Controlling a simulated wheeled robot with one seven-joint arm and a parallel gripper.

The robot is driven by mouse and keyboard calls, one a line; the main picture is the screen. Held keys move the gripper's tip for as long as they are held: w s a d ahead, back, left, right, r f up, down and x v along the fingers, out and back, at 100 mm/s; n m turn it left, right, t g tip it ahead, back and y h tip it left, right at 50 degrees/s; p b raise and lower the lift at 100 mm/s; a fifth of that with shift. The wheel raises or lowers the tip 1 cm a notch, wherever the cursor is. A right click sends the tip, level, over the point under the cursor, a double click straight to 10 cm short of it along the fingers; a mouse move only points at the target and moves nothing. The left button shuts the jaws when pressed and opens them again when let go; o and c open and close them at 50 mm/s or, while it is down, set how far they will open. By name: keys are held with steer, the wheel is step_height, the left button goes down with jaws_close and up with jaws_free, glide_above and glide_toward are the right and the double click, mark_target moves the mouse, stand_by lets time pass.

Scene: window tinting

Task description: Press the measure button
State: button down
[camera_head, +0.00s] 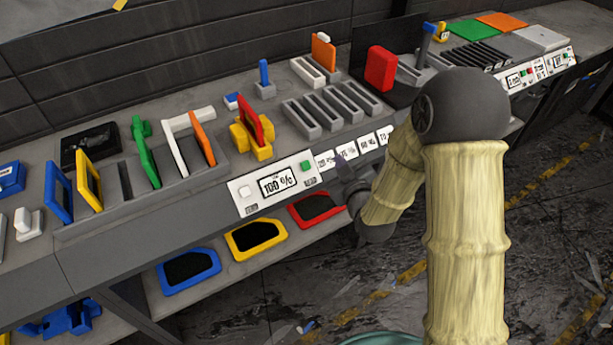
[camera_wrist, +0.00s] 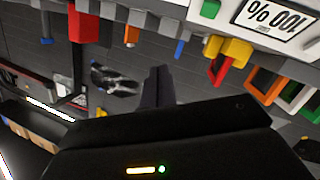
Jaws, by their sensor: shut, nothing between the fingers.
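A white panel (camera_head: 272,205) on the bench front has a display reading "100 %", a green button (camera_head: 306,166) at its right and a pale button (camera_head: 245,191) at its left. The small labels by the buttons are too small to read, so I cannot tell which one is marked measure. My gripper (camera_head: 341,163) is shut and empty, just right of the panel and apart from the green button. In the wrist view the shut fingers (camera_wrist: 158,85) point up the picture. The panel's display (camera_wrist: 272,18) and green button (camera_wrist: 210,8) show upside down at the top right.
Frames in blue, yellow and red (camera_head: 316,208) lie on the lower shelf under the panel. A yellow stand with a red piece (camera_head: 249,125) and grey slotted racks (camera_head: 335,108) stand on the bench above. White label plates (camera_head: 368,142) run right of the panel, partly behind my arm.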

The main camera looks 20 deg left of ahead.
mark_target(306, 166)
steer(key=a, duration=0.1)
steer(key=s+a+f+n+y, duration=0.1)
steer(key=a+t+y+b, duration=0.1)
steer(key=shift+s+a+f, duration=0.15)
steer(key=shift+a+f, duration=0.1)
steer(key=shift+f, duration=0.05)
steer(key=shift+f, duration=0.1)
steer(key=shift+w+a+f+b, duration=0.6)
steer(key=shift+w+a+f, duration=0.15)
steer(key=shift+f, duration=0.25)
steer(key=shift+w+a+f+b, duration=0.6)
steer(key=shift+a+f, duration=0.2)
steer(key=shift+f, duration=0.25)
steer(key=shift+w+a+f+b, duration=0.55)
steer(key=shift+w+a+f, duration=0.2)
steer(key=shift+f, duration=0.25)
steer(key=shift+w+a+f+b, duration=0.15)
steer(key=shift+a+f+b, duration=0.15)
steer(key=shift+b, duration=0.2)
